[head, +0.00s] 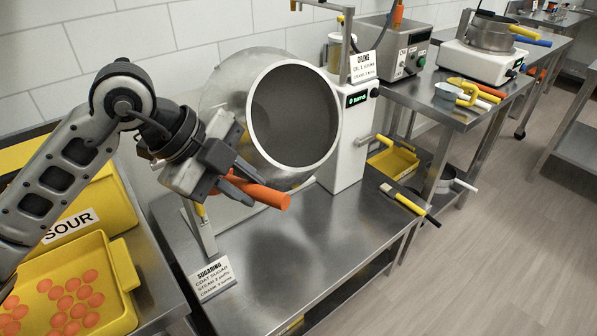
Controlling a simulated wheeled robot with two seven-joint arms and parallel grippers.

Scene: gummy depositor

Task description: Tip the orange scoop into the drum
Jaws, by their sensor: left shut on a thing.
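My left gripper (222,182) comes in from the left and is shut on the orange scoop (264,195). A thick orange rod-like part of the scoop sticks out to the right of the jaws. The scoop's bowl cannot be made out. The drum (232,82) is a large shiny metal pan, tilted, with its round dark mouth facing the front right. The gripper and scoop are in front of the drum's lower left rim in the picture. I cannot tell if they touch it. My right gripper is not in view.
A yellow tray (122,262) with several orange gummies is at lower left, near a yellow bin labelled SOUR (110,205). A SUGARING sign (210,278) stands on the steel table (290,265). A white machine post (348,140) stands right of the drum.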

